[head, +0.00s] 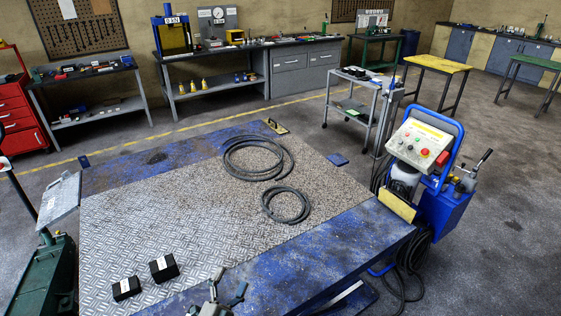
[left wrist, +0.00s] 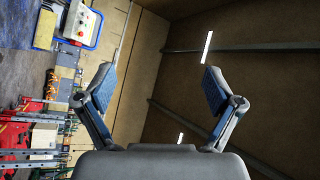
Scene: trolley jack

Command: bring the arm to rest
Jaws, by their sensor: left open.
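My left gripper (head: 228,286) shows at the bottom edge of the head view, in front of the lift table (head: 150,215). Its two fingers are spread apart with nothing between them. In the left wrist view the same gripper (left wrist: 156,80) is open and empty, with blue-padded fingers. My right gripper is not in view.
Two black blocks (head: 164,268) and coiled black hoses (head: 253,158) lie on the plate. A blue power unit with a control panel (head: 420,142) stands at the right. A green machine (head: 47,276) stands at the lower left. Workbenches line the back.

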